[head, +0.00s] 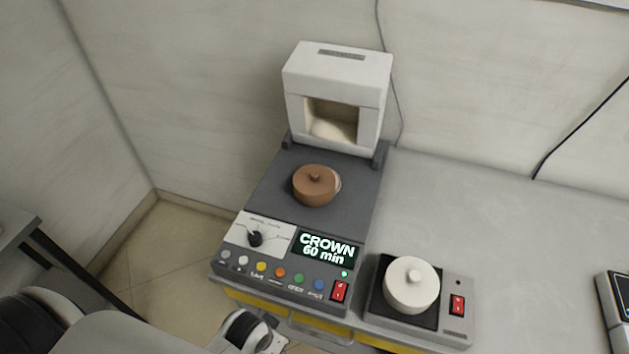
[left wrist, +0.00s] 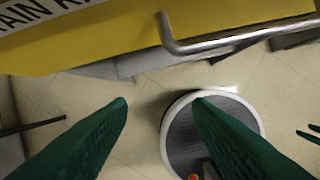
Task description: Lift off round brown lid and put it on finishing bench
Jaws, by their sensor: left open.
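A round brown lid (head: 316,177) with a small knob sits on a brown round body on the dark grey top of a furnace unit (head: 270,190). A pale edge shows at its right side. My left gripper (left wrist: 162,102) is open and empty in the left wrist view. Its green fingers point over the floor, below a yellow front (left wrist: 100,40) with a metal handle. It is well away from the lid. Dark green prongs at the right edge of that view may be my right gripper (left wrist: 309,133). No surface is clearly marked as the finishing bench.
The white furnace chamber (head: 337,80) stands open behind the lid. A panel (head: 325,250) reads "CROWN 60 min". A white lidded pot (head: 411,286) sits on a small heater at the right. The grey worktop (head: 470,210) is mostly clear. Another grey table (head: 18,228) is at the left.

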